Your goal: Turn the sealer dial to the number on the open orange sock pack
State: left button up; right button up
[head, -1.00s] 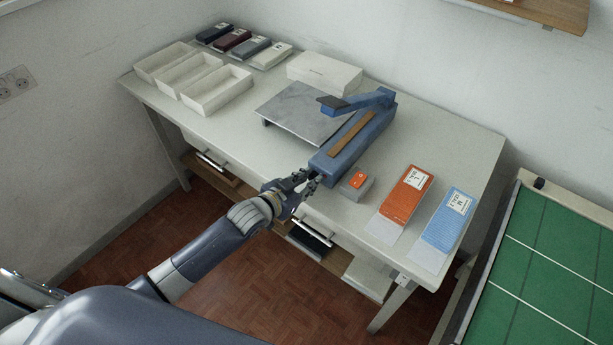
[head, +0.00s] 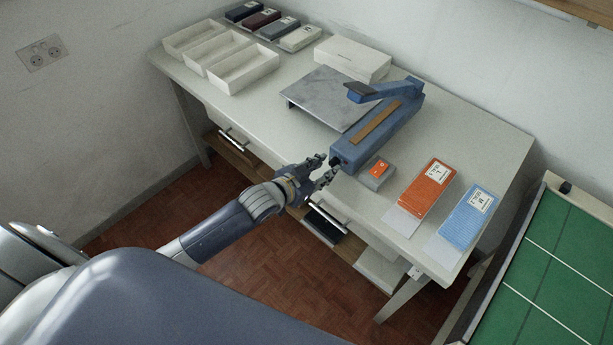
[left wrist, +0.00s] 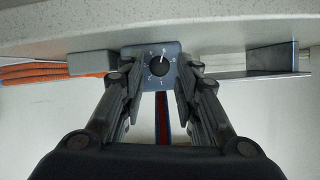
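The blue sealer (head: 385,125) lies on the table, its near end towards my left arm. On that end is a round black dial (left wrist: 158,67) with a white pointer line, pointing almost straight up in the left wrist view. Small marks ring the dial but are hard to read. My left gripper (head: 325,170) is open, one finger on each side of the dial in the left wrist view (left wrist: 159,72), with no clear contact. The orange sock pack (head: 426,188) lies right of the sealer; its white label is too small to read. My right gripper is out of view.
A blue pack (head: 465,222) lies beside the orange one. A small grey box with an orange top (head: 378,171) stands by the sealer's near end. White trays (head: 245,68), a white box (head: 352,60) and a grey plate (head: 330,97) are farther back. Drawer handles sit below the table edge.

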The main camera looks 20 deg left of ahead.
pick_arm(q)
jog(key=v, duration=0.9)
jog(key=shift+s, duration=0.4)
jog(key=shift+a, duration=0.1)
jog(key=s+a+f+n+g+y, duration=0.1)
jog(key=s+a+f+g, duration=0.15)
jog(key=f, duration=0.65)
jog(key=s+a+f+n+g+y, duration=0.1)
jog(key=s+a+f+y, duration=0.2)
jog(key=f, duration=0.7)
jog(key=s+a+f+n+g, duration=0.15)
jog(key=s+f, duration=0.25)
jog(key=f, duration=0.5)
jog(key=s+d+f+g, duration=0.1)
jog(key=s+f+g, duration=0.1)
jog(key=s+f, duration=0.4)
jog(key=s+d+f+g, duration=0.1)
jog(key=s+f, duration=0.5)
jog(key=s, duration=0.8)
jog(key=s+d+f+g, duration=0.2)
jog(key=s+f, duration=0.4)
jog(key=s, duration=0.4)
jog(key=shift+s+f+g, duration=0.3)
jog(key=shift+f+g, duration=0.05)
jog(key=shift+g, duration=0.45)
